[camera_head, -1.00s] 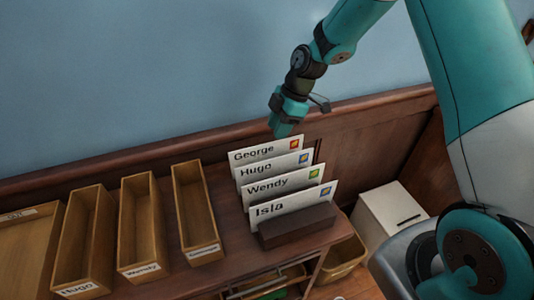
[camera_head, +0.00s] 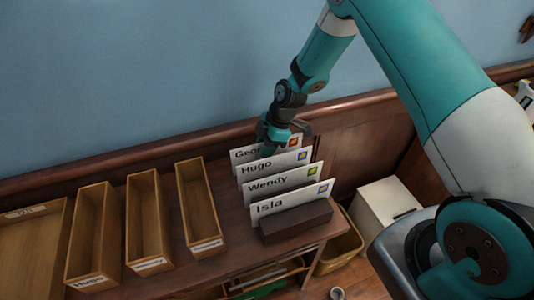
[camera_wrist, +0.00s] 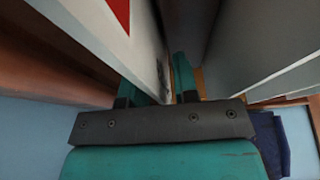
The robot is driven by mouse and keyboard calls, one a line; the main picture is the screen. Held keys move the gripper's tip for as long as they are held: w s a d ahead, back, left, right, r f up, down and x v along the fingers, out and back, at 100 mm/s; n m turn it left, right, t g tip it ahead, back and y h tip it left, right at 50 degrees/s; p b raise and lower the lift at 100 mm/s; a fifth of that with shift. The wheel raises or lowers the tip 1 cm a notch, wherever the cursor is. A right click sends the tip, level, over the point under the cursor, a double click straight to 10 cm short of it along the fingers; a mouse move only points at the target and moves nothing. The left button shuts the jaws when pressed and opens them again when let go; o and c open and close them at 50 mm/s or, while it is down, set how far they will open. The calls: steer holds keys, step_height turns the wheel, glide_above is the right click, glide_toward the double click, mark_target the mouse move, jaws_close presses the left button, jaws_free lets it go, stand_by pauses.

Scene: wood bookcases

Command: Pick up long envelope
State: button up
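Several white name envelopes stand upright in a dark wooden rack (camera_head: 296,222): George (camera_head: 284,145), Hugo (camera_head: 276,165), Wendy (camera_head: 268,186) and Isla (camera_head: 290,201). I cannot tell which is the long one; they look similar in length. My gripper (camera_head: 268,150) is down at the George envelope, at the back, and covers part of its name. In the wrist view my gripper (camera_wrist: 166,82) has its fingers apart, with the edge of a white envelope (camera_wrist: 146,38) bearing a red stamp between them. A gap shows beside the right finger. Contact cannot be told.
Narrow wooden trays (camera_head: 148,220) labelled with names stand left of the rack on the cabinet. A blue wall with a wooden rail (camera_head: 150,152) runs close behind. A white box (camera_head: 384,212) with a slot and a bin (camera_head: 340,250) stand to the right, below.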

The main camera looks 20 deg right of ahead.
jaws_close()
steer(key=shift+r, duration=0.1)
step_height(320, 180, up, 20)
steer(key=b, duration=0.4)
